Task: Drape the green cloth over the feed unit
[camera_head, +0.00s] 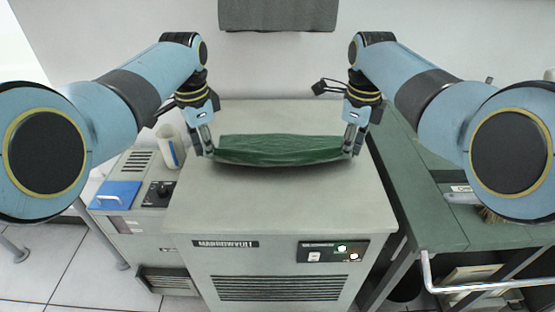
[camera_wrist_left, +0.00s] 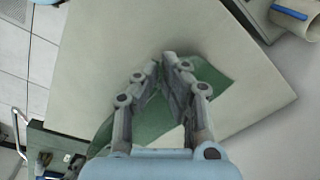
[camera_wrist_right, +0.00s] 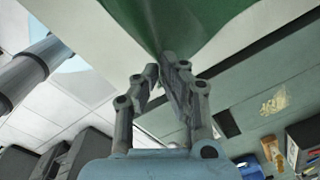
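The green cloth (camera_head: 280,150) hangs stretched between my two grippers, sagging slightly in the middle, in front of or above the beige top of a wide cabinet (camera_head: 285,207), which appears to be the feed unit. My left gripper (camera_head: 209,151) is shut on the cloth's left end; the cloth (camera_wrist_left: 212,75) also shows around the fingers in the left wrist view. My right gripper (camera_head: 350,150) is shut on its right end; in the right wrist view the cloth (camera_wrist_right: 180,22) spreads beyond the fingertips. Whether the cloth's lower edge touches the top is unclear.
A smaller unit with a blue lid (camera_head: 117,195) and a white roll (camera_head: 171,153) stand left of the cabinet. A green table (camera_head: 430,210) stands close on the right, with a brush (camera_head: 490,215) on it. The cabinet's front top is clear.

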